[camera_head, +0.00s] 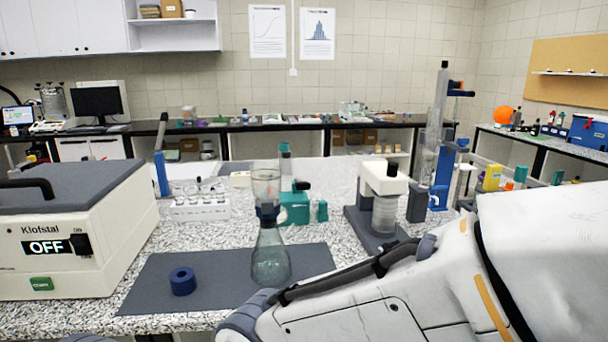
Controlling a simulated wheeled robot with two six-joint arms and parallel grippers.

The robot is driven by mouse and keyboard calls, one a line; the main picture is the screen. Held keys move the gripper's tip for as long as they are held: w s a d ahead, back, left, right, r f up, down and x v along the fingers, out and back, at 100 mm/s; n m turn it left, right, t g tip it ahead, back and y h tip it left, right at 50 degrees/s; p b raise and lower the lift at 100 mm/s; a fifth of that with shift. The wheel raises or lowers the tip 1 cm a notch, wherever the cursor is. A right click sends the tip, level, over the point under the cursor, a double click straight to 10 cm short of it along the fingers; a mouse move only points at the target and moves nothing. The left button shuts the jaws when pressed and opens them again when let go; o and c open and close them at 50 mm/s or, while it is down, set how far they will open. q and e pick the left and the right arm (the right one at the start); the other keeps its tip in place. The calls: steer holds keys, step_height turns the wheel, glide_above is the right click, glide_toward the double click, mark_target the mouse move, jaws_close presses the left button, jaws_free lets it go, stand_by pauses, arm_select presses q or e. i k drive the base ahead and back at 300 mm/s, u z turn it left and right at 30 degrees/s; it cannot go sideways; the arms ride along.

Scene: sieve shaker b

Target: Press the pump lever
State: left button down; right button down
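A small teal device (294,208) with a dark part at its top right stands behind the glass flask on the speckled bench; it may be the pump, but I cannot make out which part is the lever. A conical glass flask (270,262) with a clear funnel (266,187) on top stands upright on the dark mat and partly covers the teal device. My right arm fills the lower right foreground, but its fingertips cannot be made out. Only a dark sliver shows at the bottom left edge, and no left gripper is seen.
A blue ring (183,281) lies on the dark mat (222,266). A cream box reading OFF (75,245) stands at left. A white rack (200,208) is behind the mat. A white-and-dark device (383,179) holding a clear jar stands right of the teal device, partly behind my arm.

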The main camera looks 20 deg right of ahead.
mark_target(299, 185)
steer(key=z, duration=1)
steer(key=i, duration=0.45)
